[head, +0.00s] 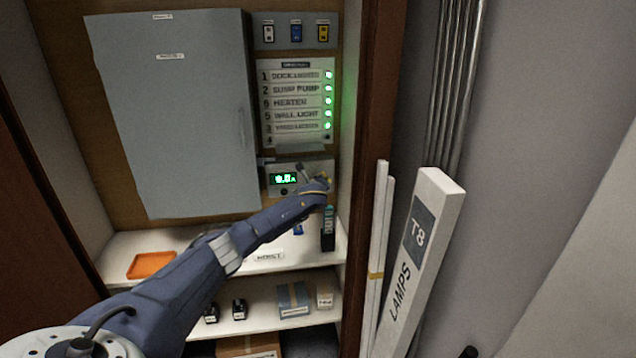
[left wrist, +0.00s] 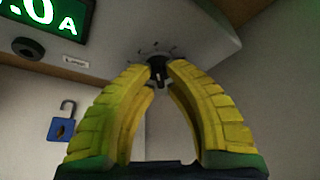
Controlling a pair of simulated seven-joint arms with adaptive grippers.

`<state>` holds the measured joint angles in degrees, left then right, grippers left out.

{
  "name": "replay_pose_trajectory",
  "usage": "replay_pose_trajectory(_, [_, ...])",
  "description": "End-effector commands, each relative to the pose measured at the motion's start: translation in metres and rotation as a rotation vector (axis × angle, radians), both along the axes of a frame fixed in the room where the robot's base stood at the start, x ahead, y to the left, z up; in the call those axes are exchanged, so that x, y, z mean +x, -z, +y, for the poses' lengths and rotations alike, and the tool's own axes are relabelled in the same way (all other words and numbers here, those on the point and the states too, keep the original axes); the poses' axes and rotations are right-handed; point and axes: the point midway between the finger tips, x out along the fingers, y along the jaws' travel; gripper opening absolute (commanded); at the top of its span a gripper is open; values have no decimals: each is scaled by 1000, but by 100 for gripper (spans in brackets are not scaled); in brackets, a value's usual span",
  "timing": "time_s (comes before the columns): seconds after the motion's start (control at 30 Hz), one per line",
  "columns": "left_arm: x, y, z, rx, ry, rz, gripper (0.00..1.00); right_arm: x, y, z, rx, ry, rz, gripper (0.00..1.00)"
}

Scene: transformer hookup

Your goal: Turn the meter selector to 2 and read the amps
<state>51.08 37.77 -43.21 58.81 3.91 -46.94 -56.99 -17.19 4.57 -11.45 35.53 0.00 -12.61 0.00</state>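The meter (head: 285,179) is a grey box under the numbered label panel, with a green display that seems to read 0.0 A. Its display (left wrist: 43,20) is partly cut off in the left wrist view, showing ".0 A". The selector knob (left wrist: 158,72) is small and dark, with marks around it too small to read. My left gripper (left wrist: 160,68) has its yellow fingertips close around the knob, one on each side, and looks shut on it. In the head view my left gripper (head: 322,182) hides the knob. My right gripper is not in view.
A grey cabinet door (head: 180,110) is left of the meter. The label panel (head: 297,95) has several green lights. A shelf below (head: 215,262) holds an orange tray (head: 152,265) and a dark handheld item (head: 328,228). A lamp carton (head: 420,255) leans outside at right.

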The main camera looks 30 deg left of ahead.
Motion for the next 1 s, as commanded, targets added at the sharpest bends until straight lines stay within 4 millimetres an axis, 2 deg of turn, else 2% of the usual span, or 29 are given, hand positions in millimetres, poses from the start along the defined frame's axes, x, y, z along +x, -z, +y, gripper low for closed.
replay_pose_trajectory(0.03, [0, 1, -1, -1, 1, 1, 17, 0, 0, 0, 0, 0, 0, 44])
replay_pose_trajectory(0.13, [0, 0, 0, 0, 0, 0, 29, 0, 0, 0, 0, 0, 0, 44])
replay_pose_trajectory(0.17, [0, 0, 0, 0, 0, 0, 30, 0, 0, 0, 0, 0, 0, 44])
replay_pose_trajectory(0.57, [-5, -2, -1, 1, -1, -1, 30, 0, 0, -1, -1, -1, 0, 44])
replay_pose_trajectory(1.0, [-47, -16, -25, 0, 1, -1, 30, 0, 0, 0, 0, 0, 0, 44])
